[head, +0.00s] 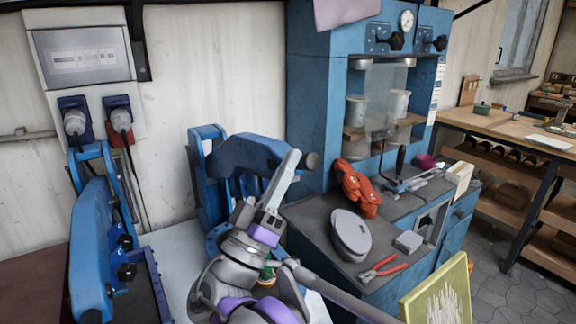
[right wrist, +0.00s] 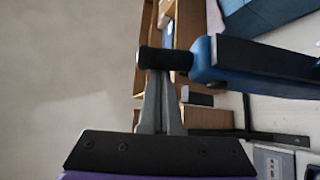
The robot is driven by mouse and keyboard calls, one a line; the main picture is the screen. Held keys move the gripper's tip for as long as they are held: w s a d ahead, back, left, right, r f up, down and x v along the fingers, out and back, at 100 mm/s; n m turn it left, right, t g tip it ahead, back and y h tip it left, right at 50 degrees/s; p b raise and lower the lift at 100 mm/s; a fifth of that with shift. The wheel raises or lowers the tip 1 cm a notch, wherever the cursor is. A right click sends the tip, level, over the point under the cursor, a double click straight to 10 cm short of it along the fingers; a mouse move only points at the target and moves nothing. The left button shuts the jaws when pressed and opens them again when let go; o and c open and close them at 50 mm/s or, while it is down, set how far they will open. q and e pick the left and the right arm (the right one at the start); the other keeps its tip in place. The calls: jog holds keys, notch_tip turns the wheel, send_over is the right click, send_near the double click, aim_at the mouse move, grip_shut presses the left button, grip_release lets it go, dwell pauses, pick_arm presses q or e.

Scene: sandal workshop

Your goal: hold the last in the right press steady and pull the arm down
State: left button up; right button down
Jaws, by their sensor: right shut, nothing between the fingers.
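The right press shows in the head view with its blue arm (head: 245,153) raised, ending in a dark handle (head: 312,161). My right gripper (head: 291,160) is shut and empty, its fingertips close beside the handle. In the right wrist view the black handle (right wrist: 166,59) crosses at the tips of my right gripper (right wrist: 155,80), with the blue press arm (right wrist: 250,62) reaching off to the right. I cannot tell whether they touch. My own arm hides most of the space under the press arm, and I cannot make out the last. My left gripper is not in view.
Another blue press (head: 92,245) stands at the left. A grey-topped blue bench (head: 318,213) at the right holds orange gloves (head: 358,187), a grey sole-shaped piece (head: 350,234) and red pliers (head: 382,270). A blue cabinet machine (head: 308,110) stands behind. A yellow panel (head: 438,293) is at the lower right.

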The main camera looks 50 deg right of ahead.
notch_tip(320, 180, up, 4)
jog(key=w+a+p, duration=0.1)
jog(key=w+p, duration=0.1)
jog(key=p, duration=0.1)
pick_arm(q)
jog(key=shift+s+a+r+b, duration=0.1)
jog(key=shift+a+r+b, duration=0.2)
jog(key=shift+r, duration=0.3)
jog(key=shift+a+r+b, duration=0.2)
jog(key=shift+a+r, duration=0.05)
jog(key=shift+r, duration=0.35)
pick_arm(e)
jog(key=v, duration=1)
jog(key=shift+a+f, duration=0.2)
jog(key=shift+f, duration=0.2)
jog(key=shift+s, duration=0.15)
